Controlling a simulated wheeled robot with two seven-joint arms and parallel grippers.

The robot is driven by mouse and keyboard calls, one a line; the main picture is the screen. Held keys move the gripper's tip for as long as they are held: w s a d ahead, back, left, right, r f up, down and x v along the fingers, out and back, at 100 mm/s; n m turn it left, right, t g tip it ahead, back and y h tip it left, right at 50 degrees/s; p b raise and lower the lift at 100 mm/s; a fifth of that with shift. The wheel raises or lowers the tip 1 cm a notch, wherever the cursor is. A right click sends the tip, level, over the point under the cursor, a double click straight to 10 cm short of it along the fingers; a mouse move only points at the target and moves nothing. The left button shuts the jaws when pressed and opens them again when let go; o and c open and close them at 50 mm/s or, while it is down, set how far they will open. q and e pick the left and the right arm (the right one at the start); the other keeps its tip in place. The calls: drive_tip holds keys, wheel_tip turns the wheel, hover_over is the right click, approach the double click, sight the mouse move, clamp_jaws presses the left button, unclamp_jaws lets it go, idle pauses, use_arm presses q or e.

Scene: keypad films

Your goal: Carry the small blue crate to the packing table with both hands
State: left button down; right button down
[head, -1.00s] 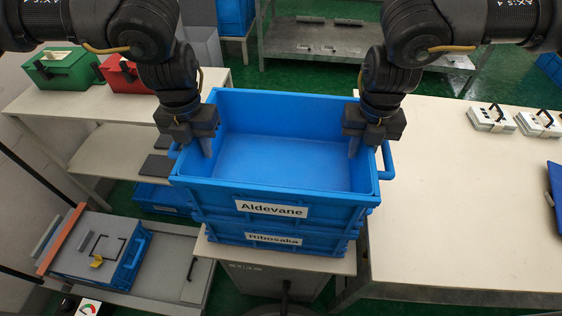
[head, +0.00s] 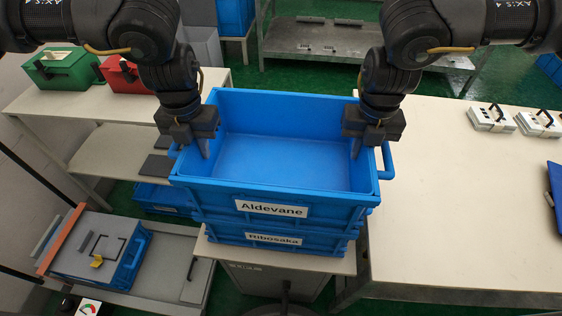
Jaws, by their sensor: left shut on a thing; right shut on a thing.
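A blue open crate labelled "Aldevane" (head: 272,208) sits level on top of another blue crate labelled "Ribosaka" (head: 272,239). The inside of the upper crate looks empty. My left gripper (head: 205,148) is shut on the upper crate at its left side, with a finger inside the wall. My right gripper (head: 356,147) is shut on the upper crate at its right side, also with a finger inside. The outer fingers are hidden. No label shows which surface is the packing table; a large pale table (head: 460,210) stands close at the right.
The crates stand on a small pale-topped stand (head: 340,265). White packs with black handles (head: 491,118) lie on the right table; its near part is clear. Green (head: 62,68) and red (head: 122,76) boxes sit on the left bench. A grey-lidded blue box (head: 95,250) is lower left.

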use_arm(q)
drive_tip(key=shift+r, duration=0.15)
use_arm(e)
drive_tip(key=shift+r, duration=0.1)
